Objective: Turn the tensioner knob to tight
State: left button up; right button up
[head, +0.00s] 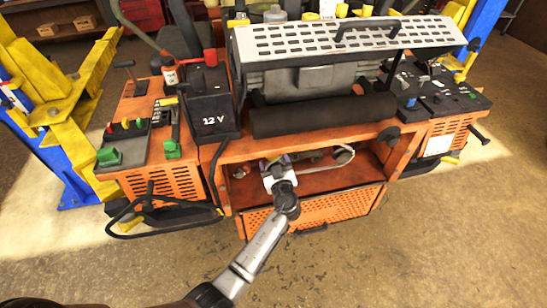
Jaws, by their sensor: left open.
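My left arm reaches up from the bottom, and its gripper (274,164) is at the front opening of the orange mower (309,205). The gripper is open; its fingertips are small here and point into the bay. A pale belt loop (343,154) and several small round parts (317,156) sit in the bay, right of the gripper. I cannot tell which part is the tensioner knob; the gripper hides some of that area. I cannot tell whether the fingers touch anything. My right gripper is not in view.
A perforated orange flap (330,209) hangs open below the bay. A black roller (325,115) lies above it. A black 12 V box (209,104) and a left side panel with a green knob (109,156) flank it. Yellow and blue lift posts (66,125) stand at left. The floor in front is clear.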

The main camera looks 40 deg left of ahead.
pick_arm(q)
jog(key=shift+x, duration=1.1)
jog(key=shift+c, duration=0.4)
